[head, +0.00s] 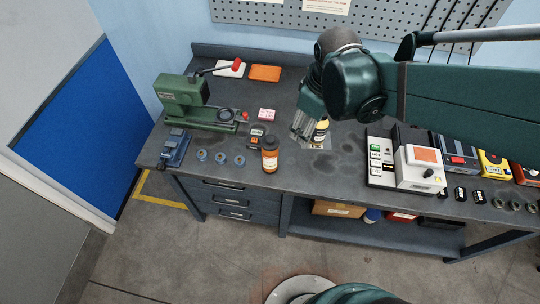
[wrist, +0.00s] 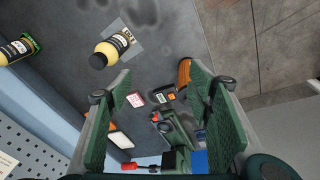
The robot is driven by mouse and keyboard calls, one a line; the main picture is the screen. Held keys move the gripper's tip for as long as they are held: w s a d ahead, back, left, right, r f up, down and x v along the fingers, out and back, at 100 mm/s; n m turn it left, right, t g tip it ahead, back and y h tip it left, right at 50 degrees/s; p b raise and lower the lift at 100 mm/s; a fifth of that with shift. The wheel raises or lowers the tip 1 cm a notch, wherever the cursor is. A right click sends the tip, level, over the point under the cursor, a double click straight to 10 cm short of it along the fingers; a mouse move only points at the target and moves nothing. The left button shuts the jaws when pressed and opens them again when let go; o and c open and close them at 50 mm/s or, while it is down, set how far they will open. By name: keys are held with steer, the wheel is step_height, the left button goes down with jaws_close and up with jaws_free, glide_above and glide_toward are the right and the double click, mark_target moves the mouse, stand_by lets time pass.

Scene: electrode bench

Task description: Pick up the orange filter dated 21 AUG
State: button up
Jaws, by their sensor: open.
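No date reading 21 AUG is legible in either view, so I cannot tell for sure which thing is the orange filter. A small dark block with an orange and white face (wrist: 163,93) lies on the bench in the wrist view. In the head view a small dark labelled block (head: 257,132) lies left of my gripper, with a smaller orange-marked piece (head: 253,142) just below it. My gripper (head: 302,132) is open and empty above the bench, beside a yellow bottle (head: 321,131). In the wrist view its spread fingers (wrist: 158,75) frame the small blocks, well apart from them.
An amber bottle (head: 270,157) and a pink-white box (head: 267,114) stand near the blocks. A green press (head: 185,104) is at the left, and an orange pad (head: 264,73) lies behind. Instruments (head: 420,168) crowd the right. Bench space between blocks and gripper is clear.

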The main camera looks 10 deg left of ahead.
mark_target(270, 138)
steer(key=a+f+n, duration=0.2)
steer(key=a+f, duration=0.1)
steer(key=a+f+n+g, duration=0.1)
steer(key=a+f+n, duration=0.1)
steer(key=a, duration=0.2)
steer(key=a+f+n+g+b, duration=0.1)
steer(key=a+f, duration=0.2)
steer(key=a, duration=0.1)
steer(key=shift+s+a+f+n+h, duration=0.1)
steer(key=shift+s+f+n+h, duration=0.25)
steer(key=shift+s+n+h, duration=0.05)
steer(key=shift+f, duration=0.15)
steer(key=shift+f, duration=1.15)
steer(key=shift+f, duration=0.1)
steer(key=shift+f, duration=2.5)
steer(key=c, duration=1.2)
